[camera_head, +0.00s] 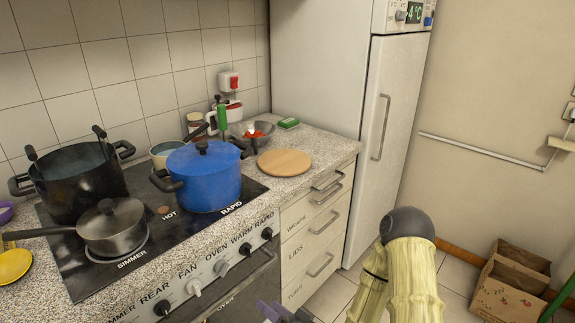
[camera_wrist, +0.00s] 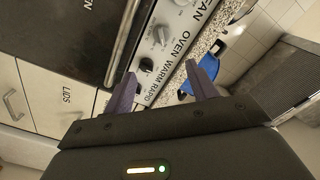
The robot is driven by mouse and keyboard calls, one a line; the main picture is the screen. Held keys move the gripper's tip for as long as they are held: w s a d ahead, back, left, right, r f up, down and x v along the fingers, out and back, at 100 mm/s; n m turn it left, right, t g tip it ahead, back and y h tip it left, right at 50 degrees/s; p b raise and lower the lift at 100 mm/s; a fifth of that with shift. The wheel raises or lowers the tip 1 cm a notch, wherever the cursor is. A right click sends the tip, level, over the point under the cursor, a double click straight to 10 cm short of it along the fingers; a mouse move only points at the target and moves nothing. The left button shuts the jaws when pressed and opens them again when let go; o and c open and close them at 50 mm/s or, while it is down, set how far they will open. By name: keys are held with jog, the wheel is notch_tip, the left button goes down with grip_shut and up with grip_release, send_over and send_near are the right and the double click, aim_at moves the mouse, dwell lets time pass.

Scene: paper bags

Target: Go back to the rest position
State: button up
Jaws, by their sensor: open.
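My gripper (camera_wrist: 163,88) is open and empty in the wrist view, with its two purple fingers apart. It faces the stove's front panel (camera_wrist: 160,55) and control knobs. In the head view, the purple fingertips of my gripper (camera_head: 272,312) show at the bottom edge, in front of the oven. Most of the hand is out of that view. The blue pot (camera_head: 205,178) stands on the stove behind the gripper, and part of it also shows in the wrist view (camera_wrist: 200,72). I cannot tell the exact gap between the fingers and the oven front.
A black pot (camera_head: 78,185) and a lidded saucepan (camera_head: 112,230) stand on the stove. A round wooden board (camera_head: 284,163) lies on the counter by the white fridge (camera_head: 330,80). Drawers (camera_head: 318,222) face the floor.

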jog(key=w+d+f+n+g+h, duration=0.2)
jog(key=d+n+g+h, duration=0.2)
jog(key=d+h, duration=0.4)
jog(key=s+d+r+m+g+h, duration=0.1)
jog(key=s+d+r+h, duration=0.15)
jog(key=d, duration=0.25)
jog(key=s+d+r+m+g+h, duration=0.1)
jog(key=d+r+h, duration=0.1)
jog(key=d+r, duration=0.25)
jog(key=s+d+r+m+g+h, duration=0.1)
jog(key=s+d+r+m+g, duration=0.15)
jog(key=s+r, duration=0.45)
notch_tip(320, 180, up, 16)
jog(key=p, duration=1.8)
jog(key=shift+s+p, duration=0.35)
jog(key=shift+n, duration=0.25)
